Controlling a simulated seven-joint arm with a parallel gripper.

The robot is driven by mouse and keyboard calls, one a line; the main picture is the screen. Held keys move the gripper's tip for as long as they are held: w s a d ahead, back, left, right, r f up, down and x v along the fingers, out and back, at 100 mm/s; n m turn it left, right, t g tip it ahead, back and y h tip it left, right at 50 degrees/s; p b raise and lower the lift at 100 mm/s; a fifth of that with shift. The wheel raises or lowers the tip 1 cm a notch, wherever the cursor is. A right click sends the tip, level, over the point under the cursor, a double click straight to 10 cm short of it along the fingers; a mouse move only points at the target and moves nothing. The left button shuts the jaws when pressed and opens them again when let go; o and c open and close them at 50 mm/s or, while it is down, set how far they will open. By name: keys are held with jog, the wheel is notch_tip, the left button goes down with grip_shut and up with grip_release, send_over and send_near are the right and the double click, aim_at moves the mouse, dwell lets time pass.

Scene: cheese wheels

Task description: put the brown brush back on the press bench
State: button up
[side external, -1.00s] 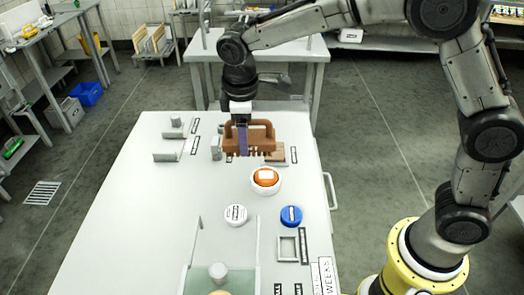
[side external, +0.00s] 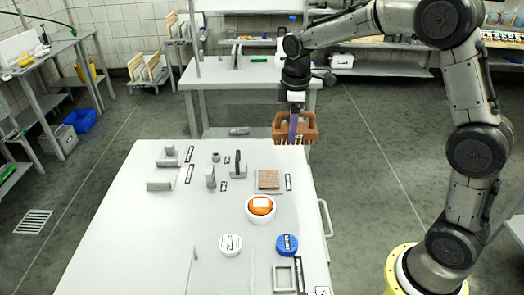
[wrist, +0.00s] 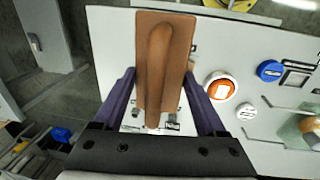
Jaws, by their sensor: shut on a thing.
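My gripper (side external: 293,128) is shut on the brown brush (side external: 309,122), a wooden block with a handle and bristles underneath. The brush hangs in the air around the far right corner of the white front table (side external: 140,240), in front of the back table (side external: 215,78). In the wrist view the brush (wrist: 150,80) sits between the two purple fingers of my gripper (wrist: 163,98). Its bristles are mostly hidden there. The back table holds a few small grey items. I cannot tell from any readable label which table is the press bench.
On the front table are a brown slatted pad (side external: 268,179), an orange-topped white round (side external: 261,208), a white lid (side external: 230,245), a blue lid (side external: 287,244) and grey upright fixtures (side external: 238,167). Floor shows between the tables.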

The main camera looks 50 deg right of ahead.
jog(key=w+f, duration=0.3)
jog(key=w, duration=0.1)
jog(key=w+d+f, duration=0.1)
jog(key=w+f, duration=0.1)
jog(key=w, duration=0.2)
jog(key=w+f, duration=0.3)
jog(key=w, duration=0.1)
jog(key=shift+w+d+f, duration=0.2)
jog(key=shift+d+f, duration=0.1)
jog(key=shift+d, duration=0.05)
jog(key=shift+w+f, duration=0.5)
jog(key=shift+f, duration=1.55)
jog(key=shift+f, duration=0.15)
jog(key=o, duration=1.4)
